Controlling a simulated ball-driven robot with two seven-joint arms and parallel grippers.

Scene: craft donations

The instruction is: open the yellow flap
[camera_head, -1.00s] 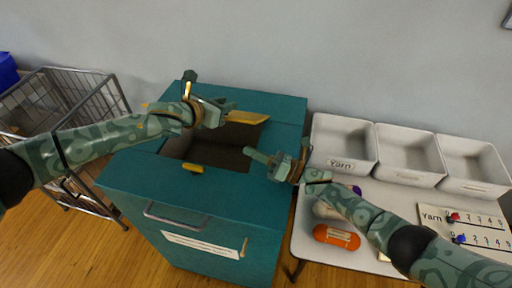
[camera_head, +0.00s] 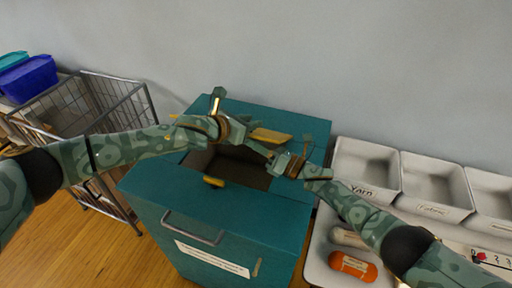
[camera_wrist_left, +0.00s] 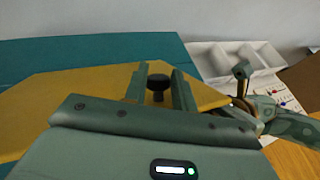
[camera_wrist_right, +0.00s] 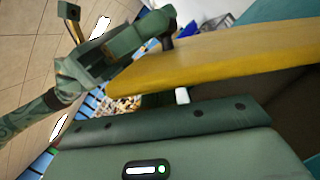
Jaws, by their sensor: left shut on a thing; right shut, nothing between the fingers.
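The yellow flap (camera_head: 270,136) stands tilted up at the far side of the dark opening in the teal box (camera_head: 220,212). My left gripper (camera_head: 242,122) is shut on the flap's black knob (camera_wrist_left: 157,84), which shows between its fingers in the left wrist view. The flap's broad face (camera_wrist_left: 70,100) spreads beneath the fingers there. My right gripper (camera_head: 264,151) is shut and empty, over the right part of the opening. In the right wrist view the flap's edge (camera_wrist_right: 220,58) crosses just ahead of it, partly hiding its fingers; contact is unclear.
A small yellow tab (camera_head: 213,181) sits on the opening's near edge. A wire cart (camera_head: 85,105) stands left of the box. White bins (camera_head: 365,175) and an orange yarn skein (camera_head: 352,266) are on the table at right. The wall is close behind.

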